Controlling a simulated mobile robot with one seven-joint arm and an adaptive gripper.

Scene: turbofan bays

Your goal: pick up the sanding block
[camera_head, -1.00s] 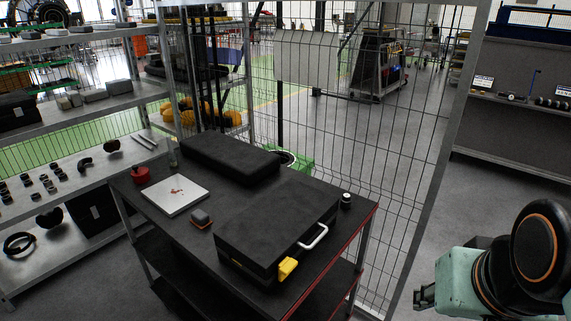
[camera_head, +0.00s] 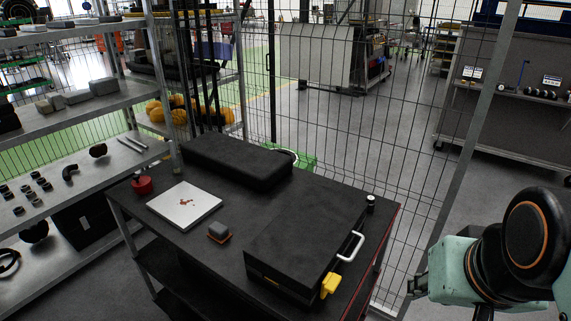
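A small grey block with an orange-brown base, which looks like the sanding block (camera_head: 219,231), lies on the dark cart top (camera_head: 205,257). It sits between a white plate with brownish marks (camera_head: 184,206) and a large black case (camera_head: 304,245). My arm shows at the right edge, well to the right of the cart and apart from the block. Part of a dark end piece shows at the arm's lower left, but my gripper's fingers cannot be made out.
A long black case (camera_head: 236,161) lies at the cart's back. A red container (camera_head: 141,184) stands at the left corner. Wire mesh fencing stands behind the cart, and shelves (camera_head: 88,170) stand left.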

